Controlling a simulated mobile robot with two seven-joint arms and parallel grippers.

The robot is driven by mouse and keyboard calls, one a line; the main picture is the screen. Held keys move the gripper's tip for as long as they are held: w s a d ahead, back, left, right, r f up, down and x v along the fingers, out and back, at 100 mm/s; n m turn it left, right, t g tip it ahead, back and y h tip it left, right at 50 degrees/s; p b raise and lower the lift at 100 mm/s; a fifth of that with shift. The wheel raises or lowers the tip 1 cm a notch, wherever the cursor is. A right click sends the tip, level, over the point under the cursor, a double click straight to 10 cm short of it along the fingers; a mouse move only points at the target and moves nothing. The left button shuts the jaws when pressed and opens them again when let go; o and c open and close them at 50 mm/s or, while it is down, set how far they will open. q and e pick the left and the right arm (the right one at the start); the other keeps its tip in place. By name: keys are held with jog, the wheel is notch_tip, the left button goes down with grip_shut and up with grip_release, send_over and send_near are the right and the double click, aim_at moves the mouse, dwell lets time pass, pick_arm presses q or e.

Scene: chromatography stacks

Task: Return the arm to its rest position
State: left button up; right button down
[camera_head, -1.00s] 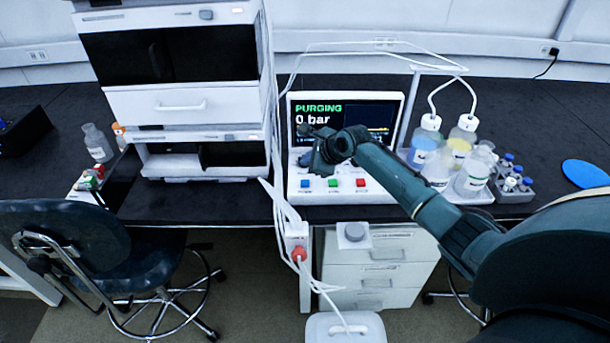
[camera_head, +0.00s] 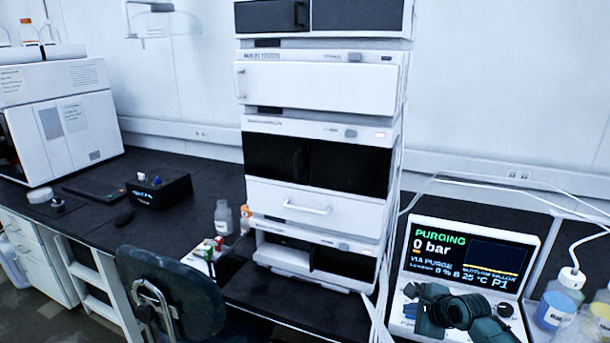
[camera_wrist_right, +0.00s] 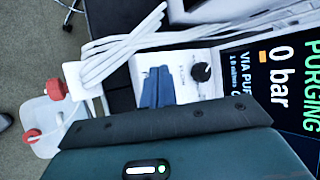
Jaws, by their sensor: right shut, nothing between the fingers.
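My right gripper (camera_head: 428,318) is at the lower right of the head view, in front of the control unit with a lit screen (camera_head: 470,255). Its dark green arm comes in from the bottom edge. In the right wrist view its two blue fingers (camera_wrist_right: 157,88) lie side by side, shut and empty, over the white front panel by a black knob (camera_wrist_right: 201,72). I cannot tell whether they touch the panel. The screen reads "PURGING 0 bar". My left gripper is not in view.
The tall instrument stack (camera_head: 320,90) stands left of the control unit. Bottles (camera_head: 558,300) stand at the right edge. White tubes (camera_wrist_right: 110,50) run beside the panel. A chair (camera_head: 170,295) and a black box (camera_head: 158,190) are to the left.

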jog(key=s+a+f+n, duration=0.1)
jog(key=s+f+n, duration=0.1)
jog(key=s+a+f+n, duration=0.1)
jog(key=s+a+f, duration=0.1)
jog(key=s+a+f+n, duration=0.2)
jog(key=s, duration=0.1)
jog(key=shift+s+a+n+y, duration=0.1)
jog(key=shift+a+n+y, duration=0.1)
jog(key=shift+n+y, duration=0.1)
jog(key=s+a+n, duration=0.4)
jog(key=s+n, duration=0.5)
jog(key=s, duration=0.3)
jog(key=s+a+f+n+t, duration=0.1)
jog(key=s+a+n, duration=0.3)
jog(key=s+n, duration=0.5)
jog(key=s, duration=0.3)
jog(key=shift+a+t, duration=0.3)
